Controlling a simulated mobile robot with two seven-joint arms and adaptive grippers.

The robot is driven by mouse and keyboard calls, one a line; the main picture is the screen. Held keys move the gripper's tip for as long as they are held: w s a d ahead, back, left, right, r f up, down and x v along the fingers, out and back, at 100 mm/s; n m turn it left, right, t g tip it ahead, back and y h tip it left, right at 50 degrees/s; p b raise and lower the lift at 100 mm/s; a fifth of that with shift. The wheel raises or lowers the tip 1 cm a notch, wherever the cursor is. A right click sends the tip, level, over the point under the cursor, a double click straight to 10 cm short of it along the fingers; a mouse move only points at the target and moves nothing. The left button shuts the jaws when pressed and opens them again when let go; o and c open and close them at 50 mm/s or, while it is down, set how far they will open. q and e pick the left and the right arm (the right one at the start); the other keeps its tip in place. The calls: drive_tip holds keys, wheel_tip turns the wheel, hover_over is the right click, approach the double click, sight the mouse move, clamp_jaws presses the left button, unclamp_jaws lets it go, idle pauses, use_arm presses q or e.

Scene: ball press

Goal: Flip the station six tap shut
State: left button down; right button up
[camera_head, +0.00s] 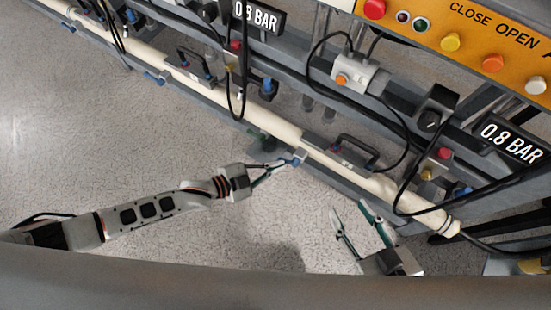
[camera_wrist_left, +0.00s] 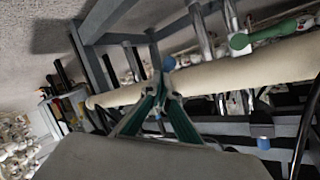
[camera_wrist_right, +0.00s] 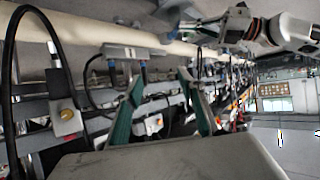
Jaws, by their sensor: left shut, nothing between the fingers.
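A cream pipe (camera_head: 285,130) runs diagonally along the grey frame and carries several small blue-handled taps. No station number is readable, so I cannot tell which tap is station six. One blue tap (camera_head: 298,158) sits on the near side of the pipe. My left gripper (camera_head: 286,164) is shut and empty, its tips at or very near this tap; contact is unclear. In the left wrist view its closed tips (camera_wrist_left: 168,68) overlap the pipe (camera_wrist_left: 215,74). My right gripper (camera_head: 349,206) is open and empty, below the pipe; its spread fingers show in the right wrist view (camera_wrist_right: 163,95).
A green-ended part (camera_head: 262,143) sits by the pipe left of the blue tap. Black handles (camera_head: 352,146), loose black cables (camera_head: 398,120) and pressure displays (camera_head: 513,141) line the machine. A yellow button panel (camera_head: 470,38) is at the top right. The floor at left is clear.

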use_arm(q)
drive_tip(key=f+n+h+b, duration=0.1)
drive_tip(key=b, duration=0.1)
drive_tip(key=s+d+f+n+h+b, duration=0.1)
drive_tip(key=n+b, duration=0.1)
drive_tip(key=shift+d+h, duration=0.3)
drive_tip(key=shift+h, duration=0.1)
use_arm(e)
drive_tip(key=a+m, duration=0.2)
drive_tip(key=a, duration=0.1)
drive_tip(key=a+r+m+t+y, duration=0.1)
drive_tip(key=a, duration=0.1)
use_arm(q)
drive_tip(key=shift+w, duration=0.1)
use_arm(e)
drive_tip(key=shift+a+r, duration=0.1)
use_arm(q)
drive_tip(key=p+v, duration=0.2)
drive_tip(key=v, duration=1.2)
drive_tip(key=shift+r, duration=0.2)
use_arm(e)
drive_tip(key=shift+w+d+r+n+h, duration=0.1)
drive_tip(key=shift+d+r+n+h, duration=0.15)
drive_tip(key=shift+d+n, duration=0.3)
drive_tip(key=shift+w+d+r+n+h, duration=0.1)
drive_tip(key=shift+d+r+n+h, duration=0.1)
drive_tip(key=shift+d+n, duration=0.35)
